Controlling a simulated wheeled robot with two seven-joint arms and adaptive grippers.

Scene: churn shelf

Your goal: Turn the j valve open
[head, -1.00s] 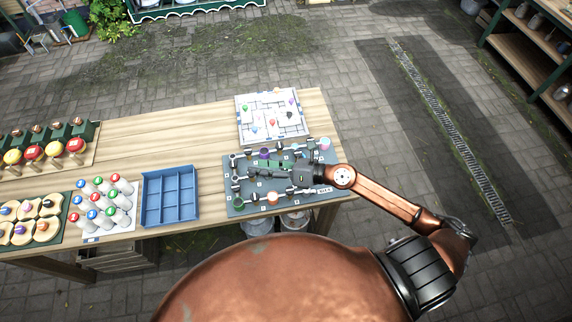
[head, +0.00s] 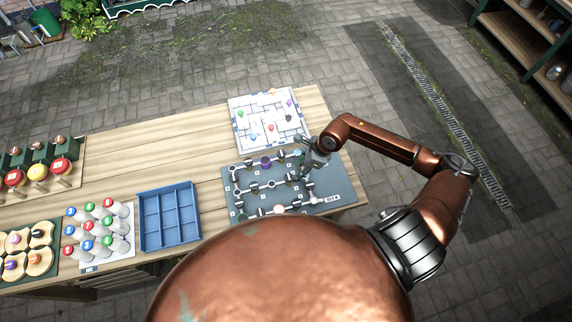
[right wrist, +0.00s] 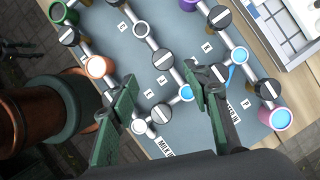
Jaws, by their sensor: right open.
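The grey valve board (head: 345,186) lies at the right end of the wooden table. White pipes, coloured cups and several dark round valves with light bars stand on it. Its bare surface also shows in the right wrist view (right wrist: 112,48), with one valve (right wrist: 159,113) between the fingers' lines and another valve (right wrist: 217,73) beside the right-hand finger. The small letter labels are too blurred to say which valve is j. My right gripper (head: 308,167) is above the board's right part. Its green fingers (right wrist: 160,90) are apart and nothing is held. My left gripper is not in view.
A white game-like board (head: 236,125) with coloured pieces lies behind the valve board. A blue divided tray (head: 170,190) and bottles with coloured caps (head: 98,230) stand to the left. Bare wood (head: 140,150) lies behind the tray.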

